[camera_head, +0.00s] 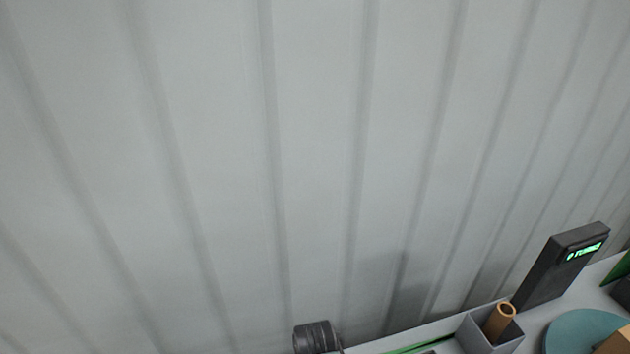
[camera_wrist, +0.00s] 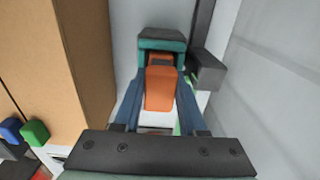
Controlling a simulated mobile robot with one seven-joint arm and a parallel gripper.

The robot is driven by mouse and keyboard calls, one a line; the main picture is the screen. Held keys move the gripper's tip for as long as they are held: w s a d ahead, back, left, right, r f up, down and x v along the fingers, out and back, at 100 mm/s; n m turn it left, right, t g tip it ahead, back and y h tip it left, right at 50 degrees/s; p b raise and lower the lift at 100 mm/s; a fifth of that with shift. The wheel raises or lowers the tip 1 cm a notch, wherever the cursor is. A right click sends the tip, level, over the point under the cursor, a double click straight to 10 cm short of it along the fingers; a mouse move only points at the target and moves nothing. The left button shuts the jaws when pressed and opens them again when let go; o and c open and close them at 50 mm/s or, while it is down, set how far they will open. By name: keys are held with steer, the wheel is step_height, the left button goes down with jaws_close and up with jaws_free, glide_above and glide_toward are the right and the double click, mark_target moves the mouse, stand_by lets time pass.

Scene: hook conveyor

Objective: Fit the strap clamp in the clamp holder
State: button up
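In the wrist view an orange block (camera_wrist: 160,90), which I take to be the strap clamp, sits between the two blue fingers of my gripper (camera_wrist: 161,88). The fingers lie along its left and right sides and appear closed on it. Just beyond its far end is a teal bracket-like piece (camera_wrist: 162,34) with some orange inside its opening; it may be the clamp holder. I cannot tell whether the block touches it or is inside it. Neither my gripper nor the block shows in the head view.
A tall tan box (camera_wrist: 75,60) stands close on the left; a dark post with a block (camera_wrist: 206,70) is close on the right. The head view shows mostly ribbed wall, with a dark display device (camera_head: 560,265), a grey cup (camera_head: 490,335) and a black cylinder (camera_head: 316,337) below.

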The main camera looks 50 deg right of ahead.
steer(key=o, duration=0.5)
steer(key=shift+r, duration=0.1)
step_height(320, 180, up, 13)
steer(key=shift+f, duration=0.1)
stand_by(0.4)
